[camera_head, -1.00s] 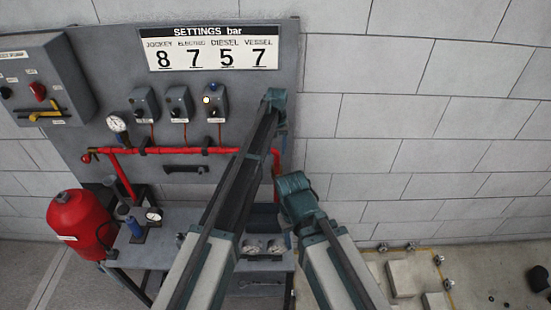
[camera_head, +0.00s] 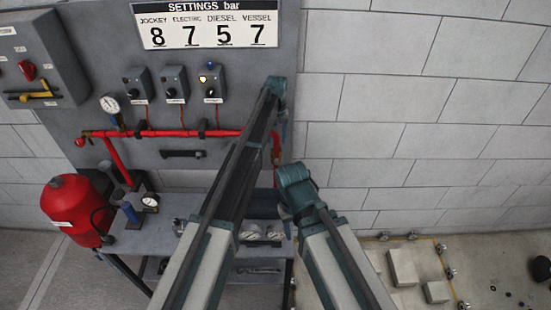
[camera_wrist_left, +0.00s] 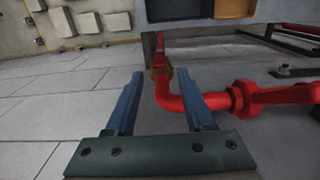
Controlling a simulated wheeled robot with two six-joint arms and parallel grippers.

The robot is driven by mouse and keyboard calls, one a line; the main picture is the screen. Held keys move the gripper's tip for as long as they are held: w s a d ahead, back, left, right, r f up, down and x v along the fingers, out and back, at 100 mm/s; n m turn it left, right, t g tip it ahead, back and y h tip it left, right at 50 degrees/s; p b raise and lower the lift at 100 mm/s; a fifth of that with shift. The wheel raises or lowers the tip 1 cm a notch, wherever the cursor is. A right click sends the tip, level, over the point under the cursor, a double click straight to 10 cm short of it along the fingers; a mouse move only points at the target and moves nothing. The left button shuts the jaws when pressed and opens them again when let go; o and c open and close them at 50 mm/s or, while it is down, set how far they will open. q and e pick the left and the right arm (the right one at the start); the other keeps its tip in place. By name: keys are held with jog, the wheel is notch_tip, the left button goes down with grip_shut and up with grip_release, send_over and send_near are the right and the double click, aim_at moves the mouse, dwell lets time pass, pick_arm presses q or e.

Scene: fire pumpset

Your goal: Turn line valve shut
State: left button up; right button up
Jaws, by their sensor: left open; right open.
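A red pipe (camera_head: 165,133) runs across the grey panel and turns down at its right end (camera_head: 276,150), partly behind my left arm. I cannot tell for sure which part is the line valve. My left gripper (camera_head: 282,115) is high by the panel's right edge, its jaws mostly hidden in the head view. My right gripper (camera_head: 290,192) is lower, beside the bench, jaws hardly visible.
A grey control box (camera_head: 58,52) with a yellow lever is at the upper left. Several small switch boxes and a gauge (camera_head: 109,104) sit above the pipe. A red tank (camera_head: 73,212) stands at lower left beside the bench (camera_head: 175,205). The wall at right is bare.

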aim_at(276, 158)
pick_arm(q)
notch_tip(276, 158, down, 8)
jog(key=b, duration=0.7)
grip_shut()
jog(key=shift+a, duration=0.1)
dwell(1.0)
